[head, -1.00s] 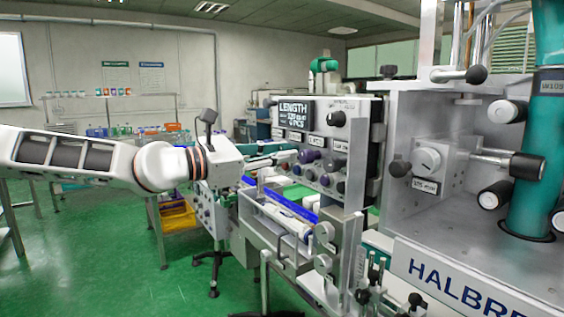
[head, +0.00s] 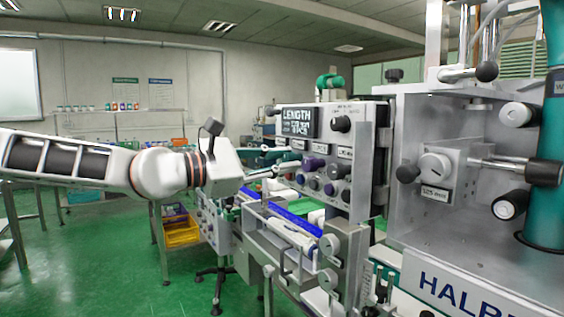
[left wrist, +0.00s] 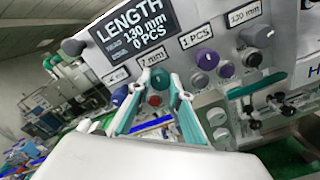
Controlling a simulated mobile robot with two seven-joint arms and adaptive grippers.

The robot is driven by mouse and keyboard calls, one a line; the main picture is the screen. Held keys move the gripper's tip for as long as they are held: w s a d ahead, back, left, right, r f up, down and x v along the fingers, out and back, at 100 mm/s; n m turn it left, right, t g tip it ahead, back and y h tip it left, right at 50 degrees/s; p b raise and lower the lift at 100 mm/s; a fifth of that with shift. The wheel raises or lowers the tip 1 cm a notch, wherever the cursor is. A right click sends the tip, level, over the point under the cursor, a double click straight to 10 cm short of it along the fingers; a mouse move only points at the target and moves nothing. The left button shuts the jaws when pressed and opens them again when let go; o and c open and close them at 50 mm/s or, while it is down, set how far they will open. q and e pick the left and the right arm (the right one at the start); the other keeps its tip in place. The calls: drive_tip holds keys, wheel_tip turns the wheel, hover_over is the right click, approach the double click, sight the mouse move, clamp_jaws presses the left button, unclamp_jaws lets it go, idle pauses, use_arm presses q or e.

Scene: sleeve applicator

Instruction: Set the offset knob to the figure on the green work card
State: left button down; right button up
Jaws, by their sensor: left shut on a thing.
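My left gripper (head: 284,157) reaches from the left to the machine's control panel (head: 358,150). In the left wrist view its two fingertips (left wrist: 161,84) are closed around a dark teal knob (left wrist: 159,76), under a small label (left wrist: 151,58) that looks like "7 mm". I cannot make out which label says offset. The display (left wrist: 138,36) reads LENGTH, 130 mm, 0 PCS. A blue knob (left wrist: 120,95) is to the left, a purple knob (left wrist: 207,59) to the right. I cannot identify the green work card for certain. My right gripper is out of view.
A red button (left wrist: 154,100) shows between my fingers. Below the panel runs a blue-edged feed rail (head: 285,215). A large metal housing (head: 460,215) stands at the right. A green-headed sheet (head: 125,93) hangs on the far wall.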

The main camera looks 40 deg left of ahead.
use_arm(q)
drive_tip(key=shift+r, duration=0.1)
drive_tip(key=c, duration=1.8)
unclamp_jaws()
drive_tip(key=shift+c, duration=0.2)
drive_tip(key=shift+s, duration=0.1)
drive_tip(key=v, duration=1.1)
drive_tip(key=shift+s+a, duration=0.15)
drive_tip(key=shift+s, duration=0.15)
